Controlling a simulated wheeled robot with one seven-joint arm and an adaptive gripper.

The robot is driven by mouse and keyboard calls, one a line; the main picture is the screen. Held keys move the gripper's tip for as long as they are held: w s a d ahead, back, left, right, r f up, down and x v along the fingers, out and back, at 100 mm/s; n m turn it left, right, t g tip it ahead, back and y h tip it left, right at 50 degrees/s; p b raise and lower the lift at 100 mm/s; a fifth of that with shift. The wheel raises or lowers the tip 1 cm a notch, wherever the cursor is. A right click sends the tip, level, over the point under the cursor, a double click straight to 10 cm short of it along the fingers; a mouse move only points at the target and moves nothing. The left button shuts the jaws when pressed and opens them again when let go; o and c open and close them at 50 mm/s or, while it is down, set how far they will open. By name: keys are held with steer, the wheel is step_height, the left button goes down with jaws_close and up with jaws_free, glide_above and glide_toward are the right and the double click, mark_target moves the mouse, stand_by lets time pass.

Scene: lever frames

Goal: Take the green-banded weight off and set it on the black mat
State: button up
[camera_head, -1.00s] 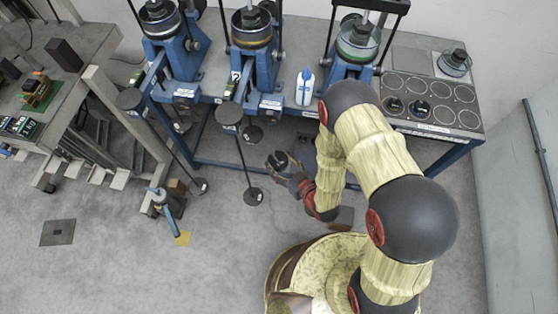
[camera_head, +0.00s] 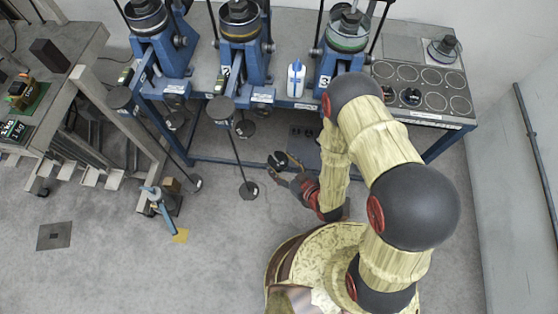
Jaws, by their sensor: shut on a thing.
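A green-banded weight (camera_head: 347,38) sits upright on the blue lever frame (camera_head: 338,70) marked 3, with black rods beside it. The dark mat with white circles (camera_head: 393,73) lies on the bench to the right of that frame. My gripper (camera_head: 282,164) is in front of and below the bench, well away from the weight. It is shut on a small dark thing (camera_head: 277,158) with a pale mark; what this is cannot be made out.
Two more blue frames (camera_head: 240,62) stand to the left, with levers and black discs (camera_head: 249,190) in front. A white bottle (camera_head: 296,78) stands between frames. A side table (camera_head: 60,70) is at left. Open floor lies in front.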

steer(key=shift+s+d+r, duration=0.1)
steer(key=shift+s+d, duration=0.6)
steer(key=shift+s, duration=0.1)
